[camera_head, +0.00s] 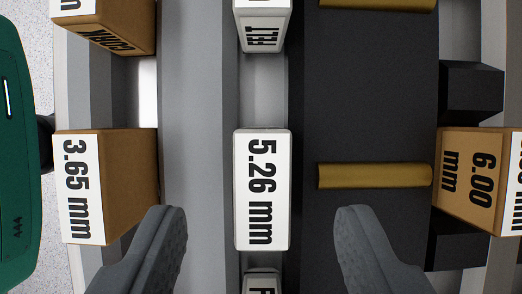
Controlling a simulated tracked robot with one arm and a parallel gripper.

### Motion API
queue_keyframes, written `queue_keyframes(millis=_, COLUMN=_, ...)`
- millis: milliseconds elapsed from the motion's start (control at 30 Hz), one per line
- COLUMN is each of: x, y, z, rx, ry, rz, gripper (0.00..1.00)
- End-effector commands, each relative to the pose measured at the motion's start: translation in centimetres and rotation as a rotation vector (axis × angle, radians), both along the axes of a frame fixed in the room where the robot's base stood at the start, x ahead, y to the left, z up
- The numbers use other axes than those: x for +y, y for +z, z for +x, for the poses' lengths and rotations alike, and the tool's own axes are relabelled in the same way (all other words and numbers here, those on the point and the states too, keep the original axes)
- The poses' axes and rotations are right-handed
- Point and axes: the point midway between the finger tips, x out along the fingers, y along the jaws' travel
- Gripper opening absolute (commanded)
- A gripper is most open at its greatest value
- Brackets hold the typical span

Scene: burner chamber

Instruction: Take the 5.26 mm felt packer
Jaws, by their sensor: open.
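The 5.26 mm packer (262,190) is a white block with its black size label facing me, in the middle of the view. It sits in a narrow grey channel between a grey rail and a black panel. My gripper (262,225) is open, with one dark grey finger to the left of the packer and one to the right. Both fingers are apart from it in the picture, and nothing is held. Whether the fingers are level with the packer in depth I cannot tell.
A white block (262,24) stands above in the same channel; another (262,283) is below. A brown 3.65 mm block (105,187) is left, a brown 6.00 mm block (480,180) right. A brass bar (375,175) lies on the black panel. A green object (18,150) is far left.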

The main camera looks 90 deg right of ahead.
Motion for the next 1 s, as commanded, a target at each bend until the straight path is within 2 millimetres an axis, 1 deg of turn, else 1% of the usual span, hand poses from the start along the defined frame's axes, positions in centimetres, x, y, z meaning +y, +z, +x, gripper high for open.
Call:
queue_keyframes(millis=167, x=0.5, y=-1.8, z=0.0, rx=0.004, ry=-0.001, rz=0.001, gripper=0.49)
queue_keyframes(millis=300, x=1.2, y=-3.6, z=0.0, rx=0.003, ry=0.000, rz=0.000, gripper=0.49)
queue_keyframes(millis=400, x=1.5, y=-4.5, z=0.1, rx=0.000, ry=0.000, rz=-0.001, gripper=0.49)
queue_keyframes(millis=633, x=1.6, y=-4.6, z=0.1, rx=-0.002, ry=-0.001, rz=-0.001, gripper=0.49)
queue_keyframes(millis=667, x=1.6, y=-4.6, z=0.1, rx=-0.002, ry=-0.001, rz=-0.001, gripper=0.41)
queue_keyframes(millis=700, x=1.6, y=-4.6, z=0.1, rx=-0.002, ry=-0.001, rz=0.000, gripper=0.30)
queue_keyframes(millis=767, x=1.6, y=-4.6, z=0.1, rx=-0.002, ry=-0.001, rz=0.000, gripper=0.13)
queue_keyframes(millis=800, x=1.6, y=-4.6, z=0.1, rx=-0.002, ry=-0.001, rz=0.000, gripper=0.02)
queue_keyframes(millis=833, x=1.6, y=-4.6, z=0.1, rx=-0.002, ry=-0.001, rz=0.000, gripper=0.00)
queue_keyframes(millis=1000, x=1.6, y=-4.6, z=0.1, rx=-0.002, ry=-0.001, rz=0.000, gripper=0.00)
